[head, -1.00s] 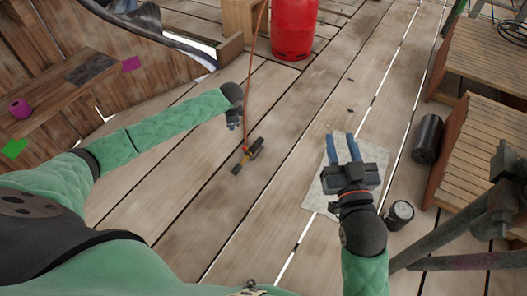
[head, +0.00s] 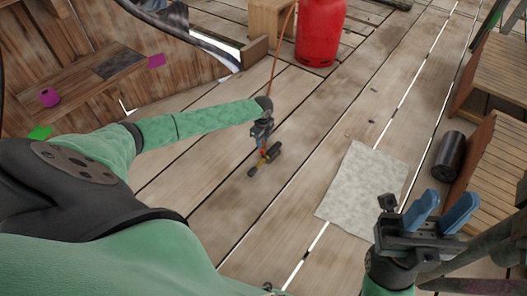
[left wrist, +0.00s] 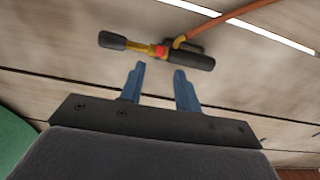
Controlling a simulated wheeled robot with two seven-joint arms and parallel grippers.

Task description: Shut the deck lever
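A black tool with a brass and red middle (head: 274,153) lies on the deck, with an orange hose joined to it. It may be the deck lever; I cannot tell, nor whether it is open or shut. In the left wrist view the tool (left wrist: 195,61) lies across, just beyond my blue fingertips. My left gripper (head: 264,151) is over the tool in the head view and partly hides it. In the left wrist view my left gripper (left wrist: 159,70) is open, with nothing between its fingers. My right gripper (head: 447,200) is open and empty at the lower right.
A red gas cylinder (head: 320,35) stands at the back by a wooden box (head: 271,18). A grey mat (head: 363,188) lies left of my right gripper. A black cylinder (head: 448,157) lies by wooden benches at right. The planks around the tool are clear.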

